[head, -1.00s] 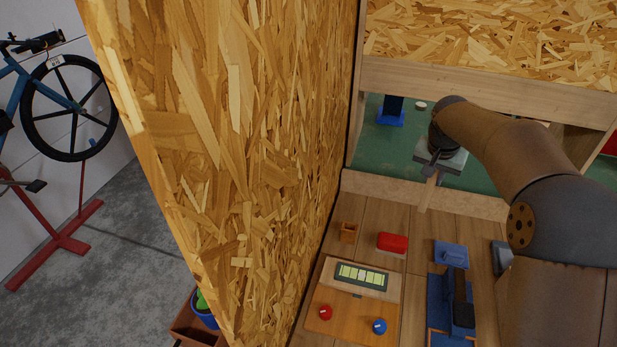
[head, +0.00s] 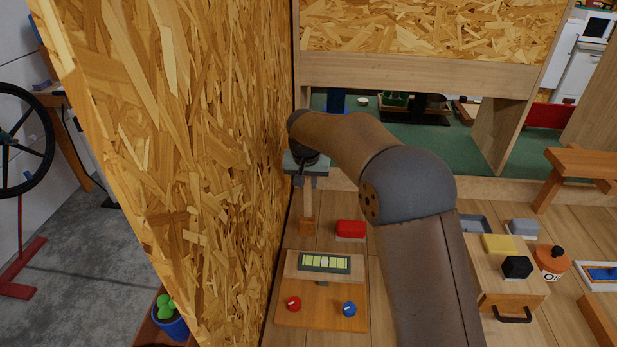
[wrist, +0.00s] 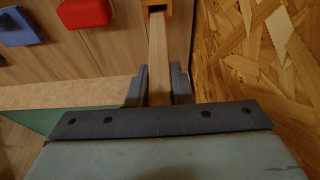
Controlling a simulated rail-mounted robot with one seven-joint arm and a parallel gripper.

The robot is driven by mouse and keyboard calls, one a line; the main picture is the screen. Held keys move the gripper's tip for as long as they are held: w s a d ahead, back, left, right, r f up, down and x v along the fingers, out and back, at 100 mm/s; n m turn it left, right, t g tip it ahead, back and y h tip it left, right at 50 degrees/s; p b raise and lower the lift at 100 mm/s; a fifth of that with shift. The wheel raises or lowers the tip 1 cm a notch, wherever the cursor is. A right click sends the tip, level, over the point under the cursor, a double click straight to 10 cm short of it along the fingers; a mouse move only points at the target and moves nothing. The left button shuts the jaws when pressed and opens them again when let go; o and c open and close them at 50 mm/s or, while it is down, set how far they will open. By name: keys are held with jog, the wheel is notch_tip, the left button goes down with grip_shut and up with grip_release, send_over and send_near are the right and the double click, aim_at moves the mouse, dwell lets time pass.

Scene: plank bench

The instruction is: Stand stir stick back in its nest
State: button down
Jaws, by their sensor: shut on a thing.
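The stir stick (head: 307,200) is a pale, slim wooden bar held upright or nearly so in my gripper (head: 306,182). In the wrist view my gripper (wrist: 159,84) is shut with a finger on each side of the stick (wrist: 158,55). The nest (head: 306,227) is a small orange-brown wooden holder on the bench, close to the chipboard wall. In the wrist view the stick's far end meets the nest (wrist: 154,6) at the top edge. I cannot tell whether the tip is inside it or just above.
A chipboard wall (head: 180,170) rises close at the left. A red block (head: 351,229) sits right of the nest. A panel with red and blue knobs (head: 322,305) lies in front. A wooden drawer box (head: 508,282) and orange container (head: 551,262) stand at the right.

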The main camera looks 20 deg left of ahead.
aim_at(307, 195)
jog(key=shift+f+b, duration=1.65)
jog(key=shift+f, duration=1.15)
jog(key=shift+f+b, duration=0.55)
jog(key=shift+f, duration=0.2)
jog(key=c, duration=0.7)
grip_release()
jog(key=shift+r, duration=0.2)
notch_tip(307, 195, up, 9)
jog(key=p, duration=0.5)
jog(key=shift+f, duration=0.15)
